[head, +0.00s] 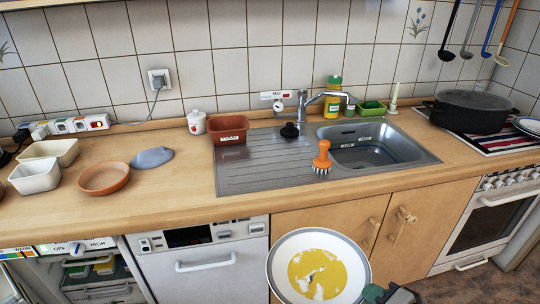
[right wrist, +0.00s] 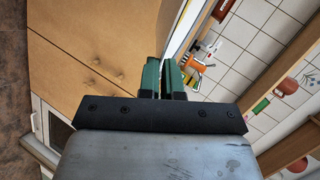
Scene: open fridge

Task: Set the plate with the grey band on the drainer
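The plate with the grey band (head: 318,243) is white with a grey rim and a yellow patch in its middle. It is tilted in front of the counter, at the bottom of the head view. My right gripper (head: 378,294) is at its lower right rim, shut on it. In the right wrist view the green fingers (right wrist: 165,78) are close together, with the plate (right wrist: 184,32) nearly edge-on beyond them. The drainer (head: 245,172) is the ribbed steel surface left of the sink basin; its middle is bare. My left gripper is not in view.
A brown tub (head: 229,129) stands on the drainer's back left corner. An orange brush (head: 322,158) stands between drainer and basin (head: 370,151), and a black plug (head: 289,130) lies behind. A tap (head: 303,106) rises at the back. Cupboard handles (head: 403,217) stick out below.

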